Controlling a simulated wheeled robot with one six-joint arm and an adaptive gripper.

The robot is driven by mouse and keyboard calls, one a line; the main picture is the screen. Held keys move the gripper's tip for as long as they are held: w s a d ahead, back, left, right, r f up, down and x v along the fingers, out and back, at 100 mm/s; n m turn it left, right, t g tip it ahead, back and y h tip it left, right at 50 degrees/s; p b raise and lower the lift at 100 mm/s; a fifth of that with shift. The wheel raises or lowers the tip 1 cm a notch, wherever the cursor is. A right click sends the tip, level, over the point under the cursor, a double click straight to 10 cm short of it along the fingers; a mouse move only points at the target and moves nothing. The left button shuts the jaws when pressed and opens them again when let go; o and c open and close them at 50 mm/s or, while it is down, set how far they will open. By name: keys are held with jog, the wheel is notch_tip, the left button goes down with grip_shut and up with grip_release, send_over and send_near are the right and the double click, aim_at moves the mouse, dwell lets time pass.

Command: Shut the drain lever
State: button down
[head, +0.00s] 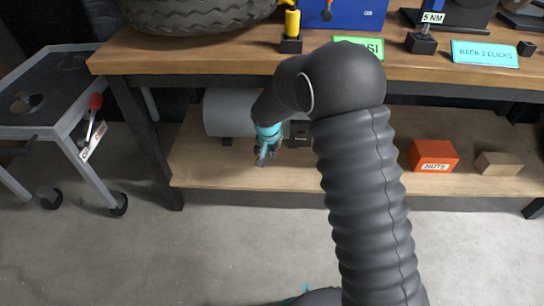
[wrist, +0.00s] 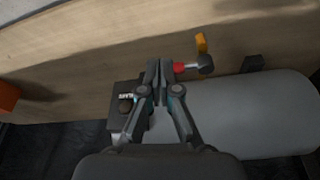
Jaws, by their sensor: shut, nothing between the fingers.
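A grey cylindrical tank (wrist: 245,112) lies on the lower shelf; its left part shows in the head view (head: 226,112). At its side in the wrist view is a small lever with a red end (wrist: 179,68), a short rod and a dark round hub (wrist: 205,64). An orange-yellow tab (wrist: 201,43) stands beside the hub. My gripper (wrist: 160,66) is shut and empty, its fingertips just left of the red end; I cannot tell whether they touch. In the head view my gripper (head: 262,160) is low in front of the tank, and I cannot make out the lever.
A dark labelled box (wrist: 126,108) stands close to the gripper's left. The workbench top (head: 200,57) overhangs the lower shelf (head: 205,172). An orange bin (head: 433,156) and a wooden block (head: 498,163) sit right. A cart (head: 55,98) with a red-knobbed lever (head: 95,103) stands left.

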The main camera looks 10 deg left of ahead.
jog(key=v, duration=0.5)
jog(key=shift+d, duration=0.15)
jog(key=shift+f, duration=0.1)
